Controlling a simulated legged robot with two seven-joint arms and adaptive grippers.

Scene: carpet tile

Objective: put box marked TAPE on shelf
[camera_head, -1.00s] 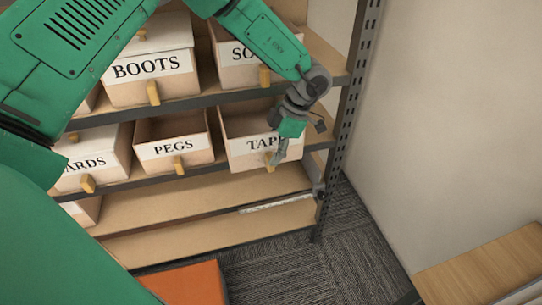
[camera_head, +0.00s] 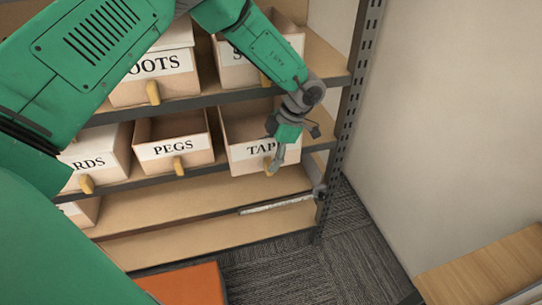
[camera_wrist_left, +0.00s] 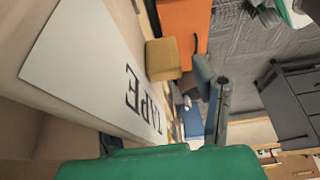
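The box marked TAPE (camera_head: 249,150) is an open-topped beige bin with a white label and a tan wooden pull. It sits on the middle shelf (camera_head: 215,175) of the rack, at the right end next to the PEGS bin. My left gripper (camera_head: 276,160) points down in front of the box, its fingers at the pull. In the left wrist view, the label (camera_wrist_left: 85,60) and the pull (camera_wrist_left: 163,60) lie to the left of my left gripper's fingers (camera_wrist_left: 212,85). The fingers look beside the pull; their opening is not clear. My right gripper is not in the head view.
The PEGS bin (camera_head: 173,146) and a bin ending in RDS (camera_head: 95,160) share the shelf. BOOTS and another bin stand above. The lower shelf (camera_head: 200,238) has bare space. A perforated post (camera_head: 346,120) is close on the right. An orange surface (camera_head: 190,288) lies below.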

